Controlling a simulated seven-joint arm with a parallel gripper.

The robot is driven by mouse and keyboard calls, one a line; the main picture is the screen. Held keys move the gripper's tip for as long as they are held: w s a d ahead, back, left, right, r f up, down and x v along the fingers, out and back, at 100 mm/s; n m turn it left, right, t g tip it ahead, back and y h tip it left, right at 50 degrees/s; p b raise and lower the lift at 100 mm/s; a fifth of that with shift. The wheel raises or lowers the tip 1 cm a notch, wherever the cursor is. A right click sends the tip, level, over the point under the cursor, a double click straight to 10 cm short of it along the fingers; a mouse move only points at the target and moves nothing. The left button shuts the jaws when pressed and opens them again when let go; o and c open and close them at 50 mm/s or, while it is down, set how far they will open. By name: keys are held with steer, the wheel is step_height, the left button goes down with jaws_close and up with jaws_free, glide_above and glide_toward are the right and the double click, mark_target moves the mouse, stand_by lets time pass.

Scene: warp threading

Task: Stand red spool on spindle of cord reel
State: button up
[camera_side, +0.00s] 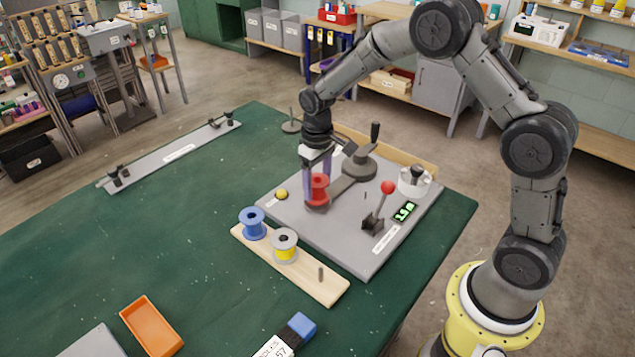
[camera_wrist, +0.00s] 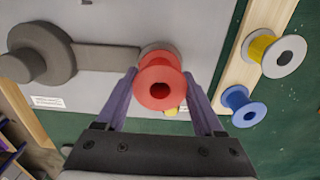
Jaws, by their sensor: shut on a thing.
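The red spool (camera_side: 319,187) is upright between the fingers of my gripper (camera_side: 315,188), which is shut on it. In the wrist view the red spool (camera_wrist: 160,84) sits between both fingers of my gripper (camera_wrist: 160,95), with its dark center hole facing the camera. The cord reel (camera_side: 352,178) is grey, with a crank and an arm leading to a round end under the spool. In the wrist view the reel (camera_wrist: 105,57) reaches the spool from the left. The spindle is hidden, so I cannot tell whether the spool is around it or just above it.
A wooden rack (camera_side: 318,284) holds a blue spool (camera_side: 252,223) and a yellow spool with pale flanges (camera_side: 285,246); one peg is bare. A red-knobbed lever (camera_side: 377,210) and a yellow button (camera_side: 281,194) stand near the reel. An orange tray (camera_side: 151,326) lies on the green table.

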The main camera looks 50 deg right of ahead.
steer(key=shift+f, duration=0.55)
steer(key=o, duration=1.1)
steer(key=shift+r, duration=0.1)
step_height(320, 180, up, 22)
steer(key=s+f+t, duration=0.1)
steer(key=s+t, duration=0.1)
steer(key=s, duration=0.1)
steer(key=s+a+r+t, duration=0.2)
steer(key=s+r, duration=0.4)
steer(key=s, duration=0.4)
steer(key=shift+t, duration=0.8)
steer(key=s+f, duration=0.2)
steer(key=s, duration=0.3)
steer(key=s+f, duration=0.2)
steer(key=s, duration=0.2)
steer(key=s+f, duration=0.2)
steer(key=s, duration=0.3)
steer(key=shift+s+f, duration=0.2)
steer(key=shift+s, duration=0.1)
